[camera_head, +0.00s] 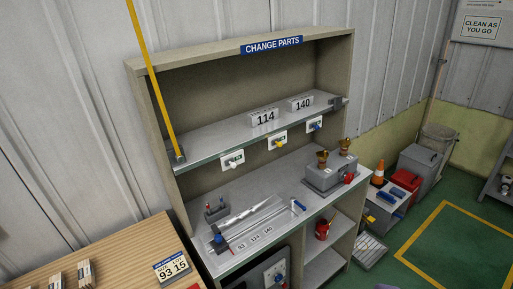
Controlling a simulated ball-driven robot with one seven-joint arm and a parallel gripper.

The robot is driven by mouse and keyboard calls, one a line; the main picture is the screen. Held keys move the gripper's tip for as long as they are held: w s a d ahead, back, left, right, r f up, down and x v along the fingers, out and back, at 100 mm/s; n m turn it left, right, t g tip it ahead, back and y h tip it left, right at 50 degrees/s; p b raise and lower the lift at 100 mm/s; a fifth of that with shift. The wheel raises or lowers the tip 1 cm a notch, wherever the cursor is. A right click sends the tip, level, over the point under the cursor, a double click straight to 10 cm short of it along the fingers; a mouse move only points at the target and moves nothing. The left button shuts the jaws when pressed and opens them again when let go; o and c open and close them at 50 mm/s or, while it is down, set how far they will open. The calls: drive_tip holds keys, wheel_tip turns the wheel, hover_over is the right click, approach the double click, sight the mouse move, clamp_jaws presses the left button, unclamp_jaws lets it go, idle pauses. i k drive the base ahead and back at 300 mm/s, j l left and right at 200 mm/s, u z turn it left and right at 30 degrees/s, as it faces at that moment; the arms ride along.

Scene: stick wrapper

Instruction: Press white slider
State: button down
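A small white slider (233,161) sits on a pale plate at the left of the middle shelf's front edge, in the head camera view. To its right along the same edge are a yellow slider (279,142) and a blue slider (315,126) on similar plates. The sliders are small, so their exact positions are hard to tell. My gripper is not in view.
The sliders belong to a grey-beige cabinet signed CHANGE PARTS (271,45). A yellow pole (152,80) rises at its left. Below are a metal rail (250,222) and a grey box (331,172). A wooden table (120,258) stands front left; green floor (463,255) is open at right.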

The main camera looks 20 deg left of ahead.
sight(230, 161)
drive_tip(key=i+l, duration=0.15)
drive_tip(key=i, duration=0.35)
drive_tip(key=i+l+u, duration=0.15)
drive_tip(key=i, duration=0.35)
drive_tip(key=i+j, duration=0.25)
drive_tip(key=i, duration=0.1)
